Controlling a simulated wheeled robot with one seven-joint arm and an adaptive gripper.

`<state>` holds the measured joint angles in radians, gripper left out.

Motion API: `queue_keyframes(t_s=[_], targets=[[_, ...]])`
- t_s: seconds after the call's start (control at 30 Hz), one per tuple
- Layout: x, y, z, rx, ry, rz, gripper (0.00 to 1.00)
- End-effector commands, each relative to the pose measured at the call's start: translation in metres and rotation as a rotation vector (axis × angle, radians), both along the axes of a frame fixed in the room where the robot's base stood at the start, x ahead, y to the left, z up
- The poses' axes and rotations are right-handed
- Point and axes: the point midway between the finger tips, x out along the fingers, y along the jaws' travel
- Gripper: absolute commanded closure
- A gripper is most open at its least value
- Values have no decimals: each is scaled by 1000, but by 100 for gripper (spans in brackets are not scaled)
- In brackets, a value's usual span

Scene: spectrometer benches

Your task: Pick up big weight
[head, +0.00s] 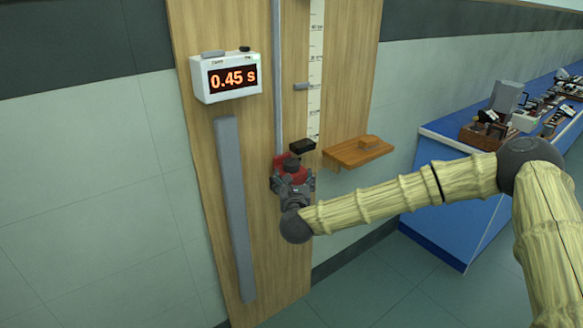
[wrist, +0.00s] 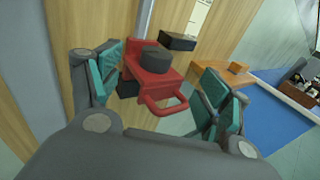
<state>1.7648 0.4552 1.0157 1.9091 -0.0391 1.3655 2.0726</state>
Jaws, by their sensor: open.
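A dark grey, short round weight (wrist: 164,66) sits on a red carriage (wrist: 165,103) with a red loop handle in the wrist view. I take this to be the big weight, as no label shows. In the head view the weight (head: 291,162) shows small above my gripper (head: 292,185), and part of the red carriage is hidden behind my gripper. In the wrist view my gripper (wrist: 163,68) is open, with one teal-padded finger on each side of the weight. No contact with the weight is visible.
The carriage is by a vertical rail (head: 277,75) on a tall wooden board (head: 230,160). A black block (head: 302,146) is just above the weight. A wooden shelf (head: 345,155) with a small brown block (head: 368,142) juts out right. A timer (head: 226,78) reads 0.45 s. A blue bench (head: 440,225) stands right.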

Motion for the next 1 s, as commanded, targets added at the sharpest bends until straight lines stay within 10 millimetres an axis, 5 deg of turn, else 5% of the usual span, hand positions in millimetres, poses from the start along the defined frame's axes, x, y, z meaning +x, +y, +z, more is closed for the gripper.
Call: queue_keyframes(t_s=[0.3,1.0], targets=[[41,3,-1,-2,1,1,22],[98,5,-10,-4,2,2,22]])
